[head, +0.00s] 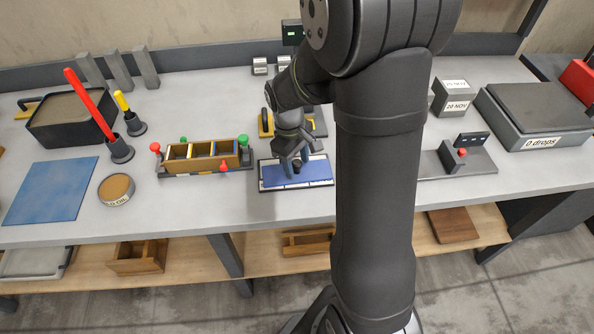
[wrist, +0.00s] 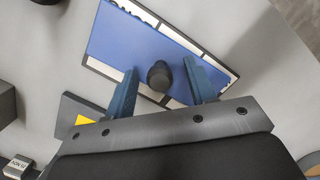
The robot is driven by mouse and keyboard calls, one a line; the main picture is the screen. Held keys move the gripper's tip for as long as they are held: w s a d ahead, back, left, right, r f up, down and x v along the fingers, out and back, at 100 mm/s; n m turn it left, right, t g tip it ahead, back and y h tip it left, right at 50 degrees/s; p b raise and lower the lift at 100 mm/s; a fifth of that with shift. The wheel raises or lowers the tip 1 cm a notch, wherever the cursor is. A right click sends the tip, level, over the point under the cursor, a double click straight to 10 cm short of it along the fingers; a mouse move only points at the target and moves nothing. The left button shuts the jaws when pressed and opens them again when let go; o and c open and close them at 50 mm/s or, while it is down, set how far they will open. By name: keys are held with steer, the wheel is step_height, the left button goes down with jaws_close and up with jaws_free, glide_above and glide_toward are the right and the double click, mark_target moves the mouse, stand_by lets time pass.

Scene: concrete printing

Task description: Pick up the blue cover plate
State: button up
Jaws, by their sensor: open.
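The blue cover plate (head: 312,172) lies on a white, dark-edged tray (head: 264,184) at the middle of the bench. In the wrist view the blue plate (wrist: 115,45) has a dark round knob (wrist: 158,75) on top, and white strips of the tray show at its edges. My gripper (head: 296,158) is over the plate, pointing down. In the wrist view my gripper (wrist: 160,72) is open, its two blue fingers on either side of the knob with a gap on each side. Whether the fingertips reach the knob's height is hard to tell.
A wooden mould (head: 203,155) with red and green knobs stands left of the tray. A round tin (head: 116,189) and a flat blue mat (head: 48,190) lie further left. A small device with a red button (head: 458,157) is at right. A black item with yellow (head: 266,123) stands behind.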

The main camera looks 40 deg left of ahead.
steer(key=shift+f, duration=0.3)
jaws_close()
steer(key=shift+r, duration=0.15)
